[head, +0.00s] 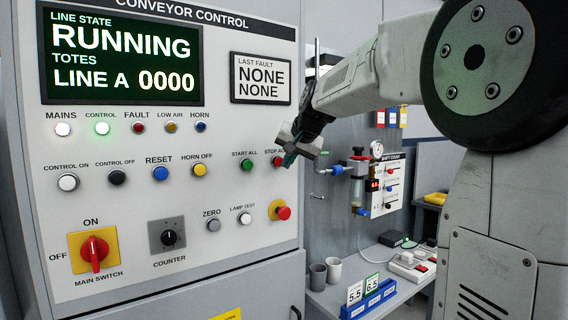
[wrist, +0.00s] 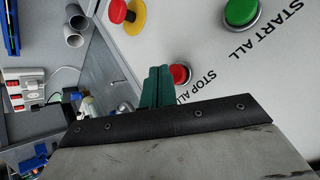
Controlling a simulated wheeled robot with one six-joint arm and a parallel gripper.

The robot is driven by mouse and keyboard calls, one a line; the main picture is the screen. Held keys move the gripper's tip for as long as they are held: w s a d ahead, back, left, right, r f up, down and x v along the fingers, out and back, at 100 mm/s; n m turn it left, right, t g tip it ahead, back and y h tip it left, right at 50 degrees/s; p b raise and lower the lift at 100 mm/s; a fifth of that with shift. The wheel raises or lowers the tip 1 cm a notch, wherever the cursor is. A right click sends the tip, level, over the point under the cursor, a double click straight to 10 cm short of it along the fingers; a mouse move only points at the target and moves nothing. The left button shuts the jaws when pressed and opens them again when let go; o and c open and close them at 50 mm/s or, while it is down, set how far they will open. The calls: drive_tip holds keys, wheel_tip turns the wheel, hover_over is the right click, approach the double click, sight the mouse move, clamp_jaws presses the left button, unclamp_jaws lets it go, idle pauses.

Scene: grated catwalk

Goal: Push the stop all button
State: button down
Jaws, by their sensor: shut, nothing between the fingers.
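The red stop all button (head: 277,161) sits on the conveyor control panel (head: 225,185), under a label that my gripper partly covers in the head view. In the wrist view the stop all button (wrist: 180,74) is just right of my green fingertips, with its label beside it. My gripper (head: 289,159) is shut and empty, right of the button in the head view; its fingers (wrist: 158,78) look close together in the wrist view. I cannot tell whether the fingertips touch the button or panel.
The green start all button (head: 246,165) is left of stop all; it also shows in the wrist view (wrist: 240,12). A red emergency mushroom button (head: 283,212) on yellow is below. The display (head: 120,55) reads RUNNING. A side shelf (head: 325,298) holds two grey cups (head: 318,277).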

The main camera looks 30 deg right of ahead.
drive_tip(key=shift+w, duration=0.1)
drive_tip(key=shift+w, duration=0.3)
drive_tip(key=shift+w, duration=0.8)
idle(0.8)
drive_tip(key=shift+s, duration=1.25)
drive_tip(key=s, duration=0.5)
drive_tip(key=shift+d, duration=0.1)
idle(0.6)
